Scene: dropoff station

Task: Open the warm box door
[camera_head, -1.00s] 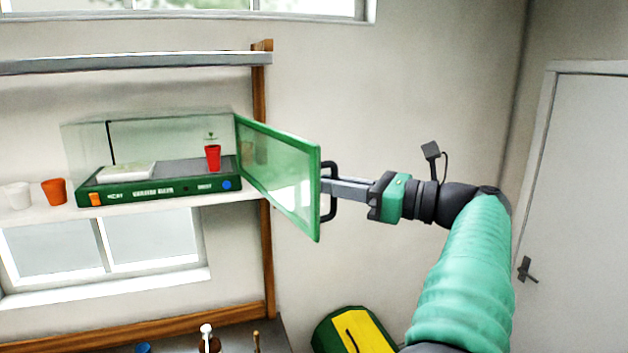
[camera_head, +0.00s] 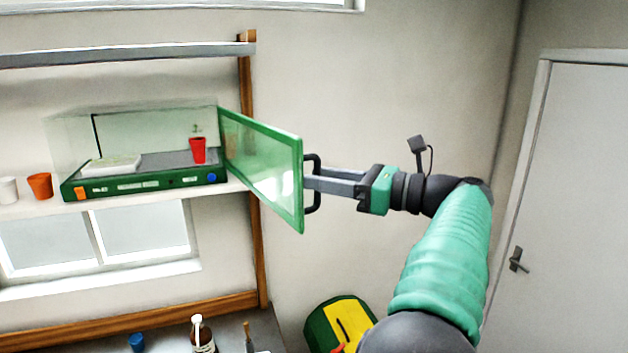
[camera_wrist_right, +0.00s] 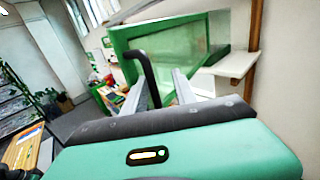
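The warm box (camera_head: 145,185) is a clear case on a green base, standing on a shelf at the left. Its green-framed glass door (camera_head: 262,165) stands swung wide open, out toward the right. A black bar handle (camera_head: 316,200) is on the door's outer side near its free edge. My right gripper (camera_head: 312,178) reaches the handle from the right. In the right wrist view the fingers (camera_wrist_right: 160,78) are spread apart, with the handle (camera_wrist_right: 149,72) between them, close to the left finger; contact is unclear. My left gripper is not in view.
A red cup with a seedling (camera_head: 198,150) and a white tray (camera_head: 110,165) are inside the box. An orange pot (camera_head: 40,186) and a white cup (camera_head: 8,190) stand on the shelf. A green-yellow bin (camera_head: 345,318) is below. The wall right of the door is bare.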

